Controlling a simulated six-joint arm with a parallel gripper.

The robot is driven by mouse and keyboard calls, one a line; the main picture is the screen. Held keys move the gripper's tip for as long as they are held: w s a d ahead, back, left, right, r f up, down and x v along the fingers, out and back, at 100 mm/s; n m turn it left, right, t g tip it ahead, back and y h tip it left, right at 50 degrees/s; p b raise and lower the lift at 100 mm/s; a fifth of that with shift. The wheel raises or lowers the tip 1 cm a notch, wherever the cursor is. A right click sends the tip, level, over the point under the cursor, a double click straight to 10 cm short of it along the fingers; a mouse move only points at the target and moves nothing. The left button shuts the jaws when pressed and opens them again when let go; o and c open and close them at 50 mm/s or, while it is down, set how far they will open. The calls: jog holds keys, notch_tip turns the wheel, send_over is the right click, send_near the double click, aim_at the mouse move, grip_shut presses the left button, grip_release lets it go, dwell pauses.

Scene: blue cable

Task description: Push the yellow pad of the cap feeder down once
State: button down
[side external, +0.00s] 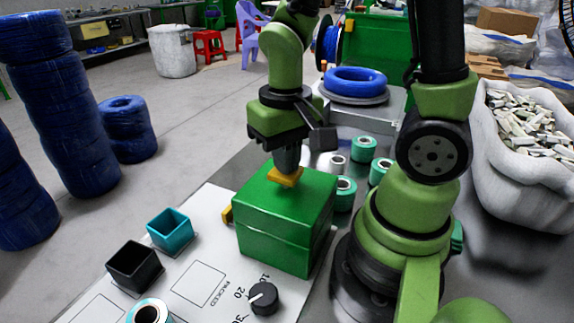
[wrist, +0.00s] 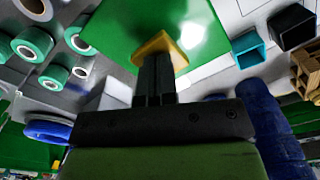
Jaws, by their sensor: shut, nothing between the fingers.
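The cap feeder is a green box (side external: 287,222) on the work table in the side view. Its yellow pad (side external: 286,177) is on top. My gripper (side external: 287,168) points straight down over the pad, with its fingers together and their tips at the pad. In the wrist view the shut fingers (wrist: 157,75) reach the yellow pad (wrist: 160,47) on the green top (wrist: 190,25). The fingers hide part of the pad. I cannot tell whether the pad is pressed down.
A teal square cup (side external: 170,231) and a black one (side external: 133,266) stand left of the feeder. A dial (side external: 263,298) is in front. Several teal rolls (side external: 364,148) stand behind and right. A yellow tab (side external: 227,214) sticks out at the feeder's left side.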

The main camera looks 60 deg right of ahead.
jog(key=shift+f, duration=0.65)
jog(key=shift+r, duration=3.5)
jog(key=shift+r, duration=0.1)
jog(key=s+a+r+n+t+y, duration=0.2)
jog(key=s+a+r+t, duration=0.1)
jog(key=r+t, duration=0.4)
jog(key=shift+s+a+r, duration=0.15)
jog(key=shift+s+r, duration=0.45)
jog(key=c, duration=1.8)
grip_release()
jog(key=shift+c, duration=0.2)
